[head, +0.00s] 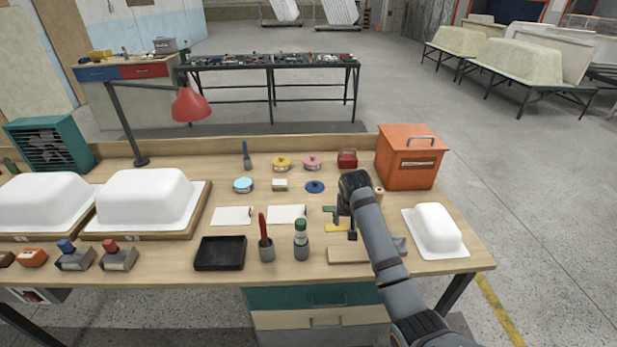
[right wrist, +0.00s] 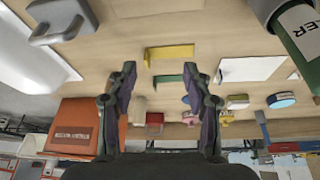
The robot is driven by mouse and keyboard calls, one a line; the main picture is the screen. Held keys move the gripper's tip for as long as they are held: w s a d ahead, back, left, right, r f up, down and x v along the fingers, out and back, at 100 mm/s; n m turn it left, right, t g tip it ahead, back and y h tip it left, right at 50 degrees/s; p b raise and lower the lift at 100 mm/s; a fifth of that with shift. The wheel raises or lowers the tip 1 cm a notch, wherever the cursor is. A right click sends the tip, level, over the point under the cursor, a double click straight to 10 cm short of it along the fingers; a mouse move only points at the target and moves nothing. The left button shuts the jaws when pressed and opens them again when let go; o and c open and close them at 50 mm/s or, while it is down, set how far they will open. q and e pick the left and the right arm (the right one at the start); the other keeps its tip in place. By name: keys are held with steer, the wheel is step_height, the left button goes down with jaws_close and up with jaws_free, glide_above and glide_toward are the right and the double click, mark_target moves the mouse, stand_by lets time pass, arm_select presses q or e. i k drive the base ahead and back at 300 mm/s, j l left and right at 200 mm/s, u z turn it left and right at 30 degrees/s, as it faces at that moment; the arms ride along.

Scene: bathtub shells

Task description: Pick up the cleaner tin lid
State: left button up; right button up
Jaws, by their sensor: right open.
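Several small round items stand at the back middle of the table. They include a yellow knobbed one (head: 281,163), a pink knobbed one (head: 312,162), a flat blue disc with a dark knob (head: 315,187) and a light-blue round tin (head: 243,185). I cannot tell for sure which is the cleaner tin lid; the blue disc looks like a loose lid. My right gripper (head: 346,214) is open and empty, right of the blue disc and nearer the front. In the right wrist view its fingers (right wrist: 160,72) are apart, with a green piece (right wrist: 168,79) showing between them. My left gripper is not in view.
An orange box (head: 408,160) stands right behind my right gripper, and a white tub shell (head: 434,231) lies to the right. A red container (head: 347,158) is at the back.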

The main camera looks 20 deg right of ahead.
mark_target(314, 186)
steer(key=i, duration=1)
